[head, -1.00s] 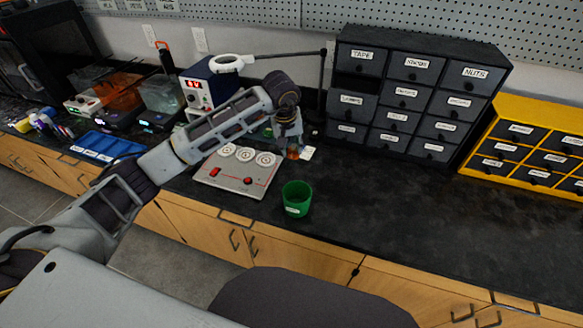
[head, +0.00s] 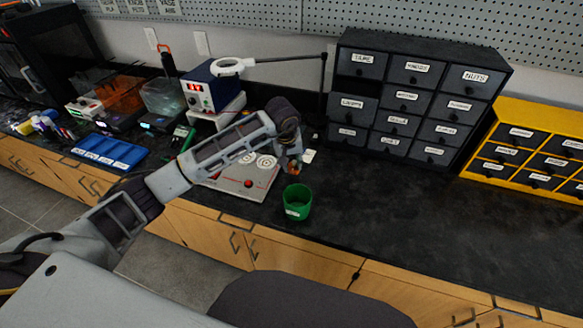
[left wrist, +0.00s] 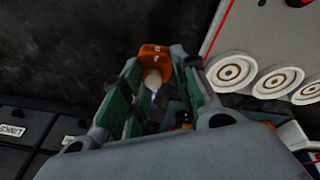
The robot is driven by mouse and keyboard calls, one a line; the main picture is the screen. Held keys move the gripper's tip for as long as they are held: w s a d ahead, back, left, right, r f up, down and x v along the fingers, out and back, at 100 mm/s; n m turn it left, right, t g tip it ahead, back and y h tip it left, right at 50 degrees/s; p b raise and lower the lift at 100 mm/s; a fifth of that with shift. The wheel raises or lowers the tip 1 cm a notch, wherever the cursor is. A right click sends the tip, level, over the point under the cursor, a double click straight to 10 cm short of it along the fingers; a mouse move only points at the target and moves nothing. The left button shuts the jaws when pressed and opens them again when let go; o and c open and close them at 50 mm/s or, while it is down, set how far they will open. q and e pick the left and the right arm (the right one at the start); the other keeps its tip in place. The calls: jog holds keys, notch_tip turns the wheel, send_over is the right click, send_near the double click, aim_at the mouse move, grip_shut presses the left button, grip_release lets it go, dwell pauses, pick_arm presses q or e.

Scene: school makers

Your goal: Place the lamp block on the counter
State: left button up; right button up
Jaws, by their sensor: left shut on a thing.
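The lamp block (left wrist: 154,52), an orange block with a pale bulb-like part, is between the green-padded fingers of my left gripper (left wrist: 152,85) in the left wrist view. In the head view only a small orange patch of the block (head: 293,167) shows at the tip of my left gripper (head: 292,162). The gripper is shut on the block above the black counter (head: 380,205), behind the green cup and at the right edge of the grey panel. I cannot tell the exact height of the block. My right gripper is not in view.
The green cup (head: 297,203) stands near the counter's front edge. The grey panel (head: 232,186) with round white fittings lies left of it. Black labelled drawers (head: 410,95) and a yellow drawer unit (head: 530,150) stand behind. The counter right of the cup is clear.

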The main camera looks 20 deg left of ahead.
aim_at(291, 167)
pick_arm(q)
jog(key=shift+f, duration=1.5)
jog(key=o, duration=1)
jog(key=shift+c, duration=0.2)
jog(key=v, duration=1.2)
